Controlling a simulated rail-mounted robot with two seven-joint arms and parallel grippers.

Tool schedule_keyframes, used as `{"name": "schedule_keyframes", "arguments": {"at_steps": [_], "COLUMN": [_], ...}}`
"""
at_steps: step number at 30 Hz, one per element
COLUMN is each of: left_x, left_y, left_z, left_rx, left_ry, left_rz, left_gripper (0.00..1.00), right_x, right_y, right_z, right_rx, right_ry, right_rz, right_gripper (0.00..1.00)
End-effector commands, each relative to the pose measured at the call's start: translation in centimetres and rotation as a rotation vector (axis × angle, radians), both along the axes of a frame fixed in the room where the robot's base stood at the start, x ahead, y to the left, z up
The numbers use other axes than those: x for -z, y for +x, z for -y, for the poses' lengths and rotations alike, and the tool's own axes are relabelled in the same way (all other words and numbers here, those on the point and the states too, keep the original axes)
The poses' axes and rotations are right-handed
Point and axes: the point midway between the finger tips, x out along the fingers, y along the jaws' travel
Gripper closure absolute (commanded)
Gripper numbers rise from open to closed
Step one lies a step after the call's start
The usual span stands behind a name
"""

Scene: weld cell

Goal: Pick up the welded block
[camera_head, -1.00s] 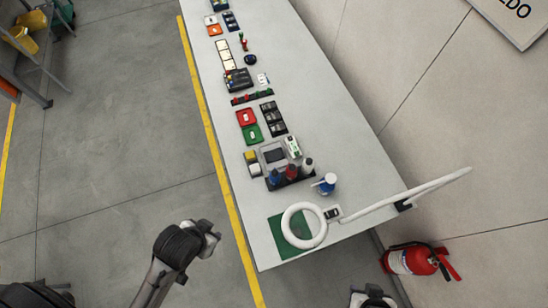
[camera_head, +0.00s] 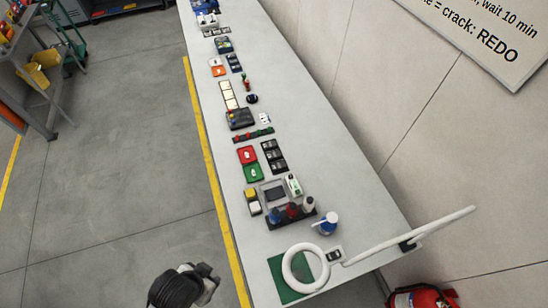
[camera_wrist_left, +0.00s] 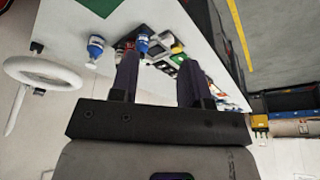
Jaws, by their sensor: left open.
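I cannot pick out the welded block with certainty. On the bench (camera_head: 345,160), a red tray (camera_head: 243,158) and a green tray (camera_head: 249,176) each hold a small pale item, too small to tell. My left wrist (camera_head: 184,286) shows at the bottom of the head view, on the floor side of the bench. In the left wrist view my left gripper (camera_wrist_left: 160,65) has its two dark fingers apart with nothing held between them. Bench items show beyond the fingers. My right gripper is not in view.
A white ring magnifier lamp (camera_head: 285,270) stands over a green mat (camera_head: 277,287) at the near bench end. Several bottles (camera_head: 292,213) stand in a rack beside a blue-and-white bottle (camera_head: 328,224). A red extinguisher (camera_head: 420,298) is at lower right.

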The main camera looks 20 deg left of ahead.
Motion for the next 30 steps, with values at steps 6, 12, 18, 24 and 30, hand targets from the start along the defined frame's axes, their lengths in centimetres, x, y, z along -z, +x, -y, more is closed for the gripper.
{"name": "schedule_keyframes", "arguments": {"at_steps": [6,12,18,24,30], "left_x": [0.01,0.03,0.03,0.02,0.02], "left_y": [-0.02,-0.02,-0.02,-0.01,-0.01], "left_z": [-0.18,-0.37,-0.39,-0.33,-0.11], "left_rx": [0.004,0.009,0.008,0.007,0.002], "left_ry": [0.006,0.012,0.013,0.011,0.004], "left_rz": [0.000,0.000,0.000,0.000,0.000], "left_gripper": [0.57,0.51,0.32,0.12,0.00], "right_x": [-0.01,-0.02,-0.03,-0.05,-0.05], "right_y": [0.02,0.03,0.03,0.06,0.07], "right_z": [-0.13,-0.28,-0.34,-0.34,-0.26], "right_rx": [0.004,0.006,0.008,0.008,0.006], "right_ry": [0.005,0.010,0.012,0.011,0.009], "right_rz": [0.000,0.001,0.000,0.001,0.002], "right_gripper": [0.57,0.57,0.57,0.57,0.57]}}
